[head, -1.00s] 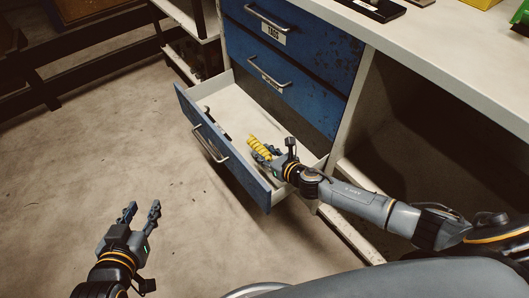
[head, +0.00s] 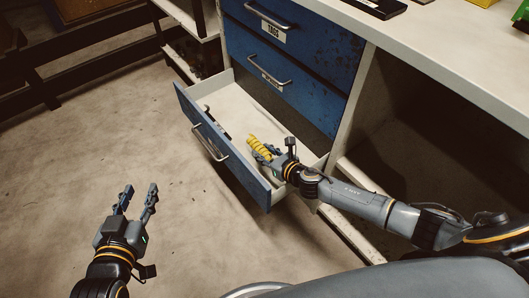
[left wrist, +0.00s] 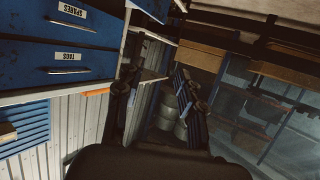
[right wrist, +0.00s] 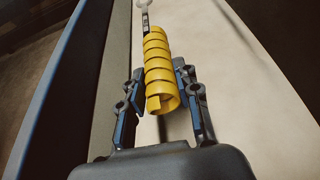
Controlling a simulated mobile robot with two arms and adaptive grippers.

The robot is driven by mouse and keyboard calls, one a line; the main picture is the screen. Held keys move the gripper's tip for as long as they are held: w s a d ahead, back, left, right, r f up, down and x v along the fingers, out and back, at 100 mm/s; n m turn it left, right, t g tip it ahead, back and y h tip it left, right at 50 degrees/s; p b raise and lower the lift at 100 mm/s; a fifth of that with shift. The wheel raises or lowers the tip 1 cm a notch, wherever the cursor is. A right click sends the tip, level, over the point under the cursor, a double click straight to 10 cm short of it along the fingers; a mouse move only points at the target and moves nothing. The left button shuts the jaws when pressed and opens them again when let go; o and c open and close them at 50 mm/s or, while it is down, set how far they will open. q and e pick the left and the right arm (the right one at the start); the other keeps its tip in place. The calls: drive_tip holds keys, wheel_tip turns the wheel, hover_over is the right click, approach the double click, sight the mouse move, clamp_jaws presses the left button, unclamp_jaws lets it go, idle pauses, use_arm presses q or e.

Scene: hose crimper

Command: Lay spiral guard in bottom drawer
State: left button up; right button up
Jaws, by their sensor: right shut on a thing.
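The yellow spiral guard (head: 257,144) is inside the open bottom drawer (head: 240,90). It also shows in the right wrist view (right wrist: 159,62), pointing away along the drawer. My right gripper (head: 266,153) reaches into the drawer and is shut on the near end of the guard, one finger on each side. In the right wrist view its fingers (right wrist: 160,98) flank the coil. Whether the guard touches the drawer floor is hard to tell. My left gripper (head: 137,196) is open and empty above the floor, left of the drawer.
A wrench-like tool (right wrist: 144,22) lies in the drawer beyond the guard. Two closed blue drawers (head: 293,52) are above, under the worktop (head: 450,60). The drawer front (head: 222,150) has a metal handle. Open floor lies to the left.

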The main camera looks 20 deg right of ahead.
drive_tip(key=shift+s+f, duration=0.1)
drive_tip(key=shift+f, duration=0.15)
